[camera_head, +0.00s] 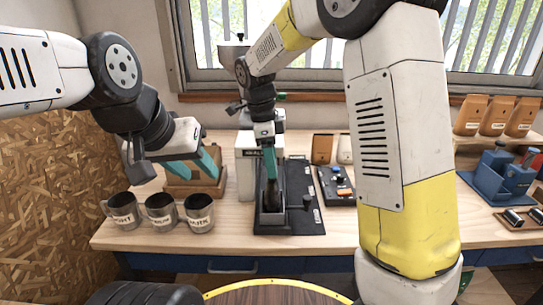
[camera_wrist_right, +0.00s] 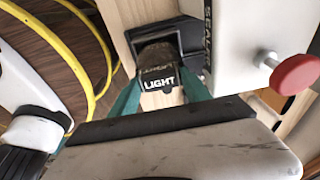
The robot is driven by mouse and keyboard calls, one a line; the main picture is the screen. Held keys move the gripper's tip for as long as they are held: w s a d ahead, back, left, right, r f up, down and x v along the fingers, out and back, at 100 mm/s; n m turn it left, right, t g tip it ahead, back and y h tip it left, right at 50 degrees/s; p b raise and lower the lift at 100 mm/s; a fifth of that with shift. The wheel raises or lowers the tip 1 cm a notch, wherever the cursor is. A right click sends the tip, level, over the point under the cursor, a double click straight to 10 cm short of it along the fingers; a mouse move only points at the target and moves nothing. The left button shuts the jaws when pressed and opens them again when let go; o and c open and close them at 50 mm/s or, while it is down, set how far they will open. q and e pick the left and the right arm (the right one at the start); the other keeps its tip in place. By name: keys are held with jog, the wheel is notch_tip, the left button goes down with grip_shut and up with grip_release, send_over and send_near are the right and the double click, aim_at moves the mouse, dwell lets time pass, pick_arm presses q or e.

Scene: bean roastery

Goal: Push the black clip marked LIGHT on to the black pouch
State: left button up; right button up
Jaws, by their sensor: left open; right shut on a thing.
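The black clip marked LIGHT (camera_wrist_right: 160,83) is between the teal fingers of my right gripper (camera_wrist_right: 160,88), which is shut on it. A dark, brownish-black pouch (camera_wrist_right: 157,54) shows just beyond the clip in the right wrist view. In the head view my right gripper (camera_head: 269,170) points down over this dark pouch (camera_head: 271,198), which stands upright on the black sealer base. The clip is at the pouch's top end; I cannot tell whether it is seated. My left gripper (camera_head: 200,160) is open and empty at the left, above a wooden box.
The white sealer (camera_head: 246,160) stands beside the pouch; its red knob (camera_wrist_right: 297,74) shows in the wrist view. Several marked mugs (camera_head: 160,211) stand front left. A dark board with small parts (camera_head: 337,186) lies right. A blue caddy (camera_head: 497,175) is far right.

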jog(key=shift+f, duration=0.95)
dwell(1.2)
jog(key=o, duration=1.4)
jog(key=o, duration=0.4)
jog(key=shift+r, duration=3.55)
